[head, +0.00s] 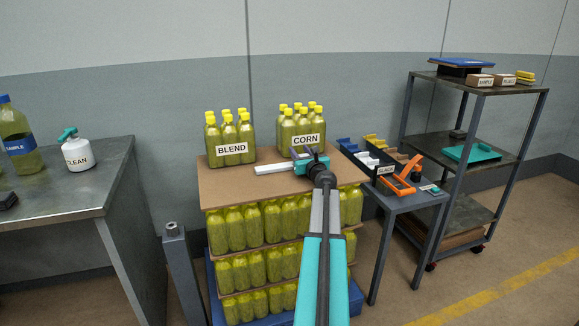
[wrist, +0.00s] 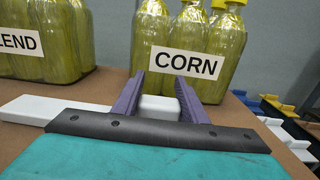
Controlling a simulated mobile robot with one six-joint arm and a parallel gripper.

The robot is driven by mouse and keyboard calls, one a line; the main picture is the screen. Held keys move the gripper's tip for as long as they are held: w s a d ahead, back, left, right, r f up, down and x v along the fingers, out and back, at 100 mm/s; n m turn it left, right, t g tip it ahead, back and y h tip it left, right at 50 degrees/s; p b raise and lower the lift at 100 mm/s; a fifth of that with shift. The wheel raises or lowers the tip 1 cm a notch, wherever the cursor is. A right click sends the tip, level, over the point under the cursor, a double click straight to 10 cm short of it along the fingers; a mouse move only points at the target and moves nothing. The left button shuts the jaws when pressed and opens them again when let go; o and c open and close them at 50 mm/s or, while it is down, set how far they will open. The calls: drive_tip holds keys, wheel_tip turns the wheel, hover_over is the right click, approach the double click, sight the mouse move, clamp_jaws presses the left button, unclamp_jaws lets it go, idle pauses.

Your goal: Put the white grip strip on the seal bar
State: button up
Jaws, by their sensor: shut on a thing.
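My gripper (wrist: 158,96) is shut on a long white strip (head: 272,169), just above or on the brown top sheet of the bottle stack. The strip sticks out to the left of the jaws, and its left part shows in the wrist view (wrist: 38,108). A white block end shows between the purple fingers; the palm hides the middle. I cannot tell whether the strip touches the sheet. No seal bar is clearly identifiable; an orange frame-like device (head: 408,172) stands on the small grey table to the right.
Bottle groups labelled BLEND (head: 232,149) and CORN (head: 305,140) stand behind the strip, CORN close ahead of my gripper. A black bin tray (head: 353,149) holds blue, white and yellow pieces on the grey table (head: 425,199). A shelf cart (head: 469,86) stands at the right.

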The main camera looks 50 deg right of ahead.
drive_tip(key=shift+r, duration=0.15)
drive_tip(key=shift+r+p, duration=0.7)
drive_tip(key=shift+r, duration=0.85)
drive_tip(key=shift+s+a+r, duration=0.1)
drive_tip(key=shift+s+a, duration=0.1)
drive_tip(key=s+a, duration=0.3)
drive_tip(key=a, duration=0.1)
drive_tip(key=s+a+r+p, duration=0.1)
drive_tip(key=s+a, duration=0.2)
drive_tip(key=a, duration=0.1)
drive_tip(key=s+a, duration=0.3)
drive_tip(key=s, duration=0.1)
drive_tip(key=shift+a+r+p, duration=0.2)
drive_tip(key=shift+a+p, duration=0.1)
drive_tip(key=shift+a, duration=0.1)
